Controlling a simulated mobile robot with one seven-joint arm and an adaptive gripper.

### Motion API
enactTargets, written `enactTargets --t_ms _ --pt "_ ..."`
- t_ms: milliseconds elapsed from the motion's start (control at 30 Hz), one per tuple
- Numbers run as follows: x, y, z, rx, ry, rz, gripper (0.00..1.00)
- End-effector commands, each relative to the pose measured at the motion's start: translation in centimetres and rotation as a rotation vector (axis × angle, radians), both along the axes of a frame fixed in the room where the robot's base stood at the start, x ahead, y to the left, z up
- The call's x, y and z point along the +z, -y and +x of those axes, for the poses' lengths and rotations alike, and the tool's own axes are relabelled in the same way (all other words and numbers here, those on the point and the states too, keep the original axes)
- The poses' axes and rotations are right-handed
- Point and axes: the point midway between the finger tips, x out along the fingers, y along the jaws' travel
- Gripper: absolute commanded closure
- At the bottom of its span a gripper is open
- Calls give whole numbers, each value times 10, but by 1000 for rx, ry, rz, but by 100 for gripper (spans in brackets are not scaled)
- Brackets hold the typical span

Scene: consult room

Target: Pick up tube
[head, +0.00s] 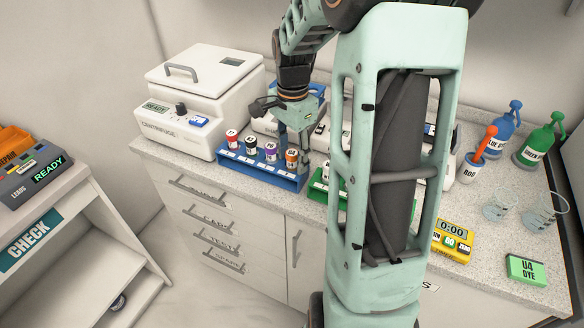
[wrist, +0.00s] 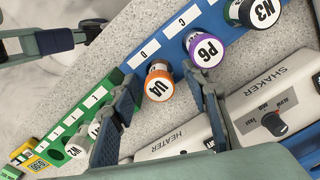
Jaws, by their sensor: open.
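A blue rack (head: 262,172) on the counter holds upright tubes with red (head: 231,138), dark (head: 251,145), purple (head: 270,151) and orange (head: 291,156) caps. In the wrist view, the orange-capped tube reads U4 (wrist: 159,83), the purple one reads P6 (wrist: 205,49) and a dark-capped one reads N3 (wrist: 259,11). My gripper (head: 293,128) is over the orange end of the blue rack. In the wrist view my gripper (wrist: 168,92) is open, its fingers on either side of the U4 cap. Whether they touch it I cannot tell.
A centrifuge (head: 200,100) stands left of the rack. A green rack (head: 317,187) with white-capped tubes is just right, partly behind my arm. A heater (wrist: 172,145) and shaker (wrist: 275,105) lie close behind. Bottles, beakers (head: 540,215) and a yellow timer (head: 453,238) stand at right.

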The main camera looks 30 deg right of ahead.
Motion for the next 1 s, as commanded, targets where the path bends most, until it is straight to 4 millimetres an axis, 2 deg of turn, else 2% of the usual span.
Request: enactTargets --t_ms 100,433,667,767,1000 --pt "0 0 0 0 0 0 60" --pt "0 0 0 0 0 0 96" --pt "2 0 0 0 0 0 96" --pt "9 0 1 0 1 -1 96" --pt "56 0 1 1 6 -2 96"
